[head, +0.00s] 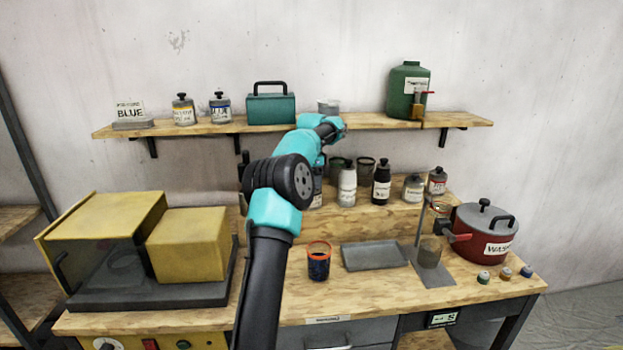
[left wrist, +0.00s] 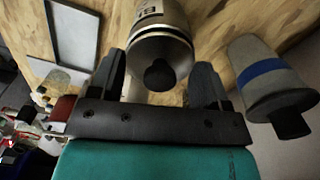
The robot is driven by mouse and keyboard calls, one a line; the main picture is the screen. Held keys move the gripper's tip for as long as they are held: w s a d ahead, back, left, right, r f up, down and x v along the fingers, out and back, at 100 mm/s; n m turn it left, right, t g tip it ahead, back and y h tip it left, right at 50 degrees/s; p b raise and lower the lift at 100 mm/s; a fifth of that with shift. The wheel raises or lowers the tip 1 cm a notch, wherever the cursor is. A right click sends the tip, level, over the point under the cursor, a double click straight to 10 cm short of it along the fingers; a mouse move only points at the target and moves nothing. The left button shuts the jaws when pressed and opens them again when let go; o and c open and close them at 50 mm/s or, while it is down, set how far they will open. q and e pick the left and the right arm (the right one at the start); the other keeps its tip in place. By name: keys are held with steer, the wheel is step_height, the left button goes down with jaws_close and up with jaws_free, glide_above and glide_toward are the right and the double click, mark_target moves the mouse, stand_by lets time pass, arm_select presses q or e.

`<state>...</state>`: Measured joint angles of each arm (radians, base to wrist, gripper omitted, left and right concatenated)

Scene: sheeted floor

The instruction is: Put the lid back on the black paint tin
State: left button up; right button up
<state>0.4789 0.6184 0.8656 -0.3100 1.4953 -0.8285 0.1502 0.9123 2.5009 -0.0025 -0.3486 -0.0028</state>
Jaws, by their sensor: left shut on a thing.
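In the left wrist view my left gripper (left wrist: 160,64) is shut on a metal tin (left wrist: 162,32) with a black knob on its lid. Its label is only partly visible, so I cannot read which colour it is, or tell whether the fingers grip the lid or the body. In the head view my left arm (head: 275,205) reaches up to the shelf and bends down; its jaws are hidden behind it. No tin can be clearly read as the black one. My right gripper is in neither view.
A grey tin with a blue band (left wrist: 265,80) stands close beside the gripper. The upper shelf (head: 180,130) overhangs the row of bottles.

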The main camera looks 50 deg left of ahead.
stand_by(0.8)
arm_select(q)
steer(key=o, duration=1)
steer(key=shift+r, duration=0.1)
steer(key=shift+r, duration=3.4)
jaws_close()
steer(key=shift+f, duration=1.25)
